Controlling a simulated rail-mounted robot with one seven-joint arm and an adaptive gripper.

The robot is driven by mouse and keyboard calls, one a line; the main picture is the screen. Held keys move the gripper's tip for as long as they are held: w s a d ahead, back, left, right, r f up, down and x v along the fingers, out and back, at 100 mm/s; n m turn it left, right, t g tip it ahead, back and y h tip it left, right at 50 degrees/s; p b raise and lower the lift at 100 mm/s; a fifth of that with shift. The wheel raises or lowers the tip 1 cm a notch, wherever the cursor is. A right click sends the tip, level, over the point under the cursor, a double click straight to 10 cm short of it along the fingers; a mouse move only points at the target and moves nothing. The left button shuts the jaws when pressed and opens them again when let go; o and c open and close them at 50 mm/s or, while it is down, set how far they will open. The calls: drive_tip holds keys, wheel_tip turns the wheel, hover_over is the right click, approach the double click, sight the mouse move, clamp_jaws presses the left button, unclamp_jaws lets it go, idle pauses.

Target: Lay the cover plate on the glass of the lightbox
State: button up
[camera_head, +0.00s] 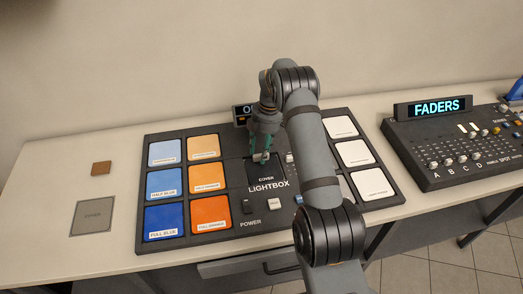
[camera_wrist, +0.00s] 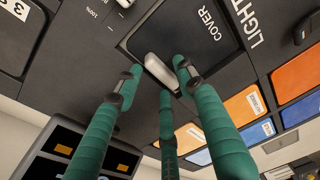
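The lightbox is the dark panel whose LIGHTBOX lettering is at its middle (camera_head: 268,187). The black cover plate (camera_head: 266,172) lies flat at the glass area just above this lettering; it also shows in the wrist view (camera_wrist: 182,30), marked COVER. It hides the glass under it. A pale rounded handle (camera_wrist: 158,70) stands at the plate's edge. My gripper (camera_head: 262,156) is down at the plate, its green fingers pointing at the handle. In the wrist view my gripper (camera_wrist: 158,75) has its fingertips spread around the handle, with small gaps visible; it looks open.
Blue filters (camera_head: 164,184) and orange filters (camera_head: 208,177) lie left of the glass. White tiles (camera_head: 354,153) lie to the right. A grey square (camera_head: 94,215) and a brown square (camera_head: 102,168) lie on the bare left tabletop. The faders console (camera_head: 460,145) stands at right.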

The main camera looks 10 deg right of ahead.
drive_tip(key=shift+r+p, duration=0.3)
drive_tip(key=shift+r, duration=0.05)
drive_tip(key=shift+w+r+b, duration=0.1)
drive_tip(key=shift+r+b, duration=0.15)
drive_tip(key=shift+b, duration=0.05)
wheel_tip(320, 180, up, 11)
drive_tip(key=d+b, duration=0.1)
drive_tip(key=shift+d+r, duration=0.15)
drive_tip(key=shift+d, duration=0.05)
idle(0.3)
drive_tip(key=f, duration=0.4)
drive_tip(key=a+f+p, duration=0.1)
drive_tip(key=f, duration=0.7)
drive_tip(key=shift+a+f, duration=0.2)
wheel_tip(320, 180, up, 3)
drive_tip(key=shift+r+b, duration=0.1)
drive_tip(key=shift+b, duration=0.35)
drive_tip(key=shift+r, duration=0.55)
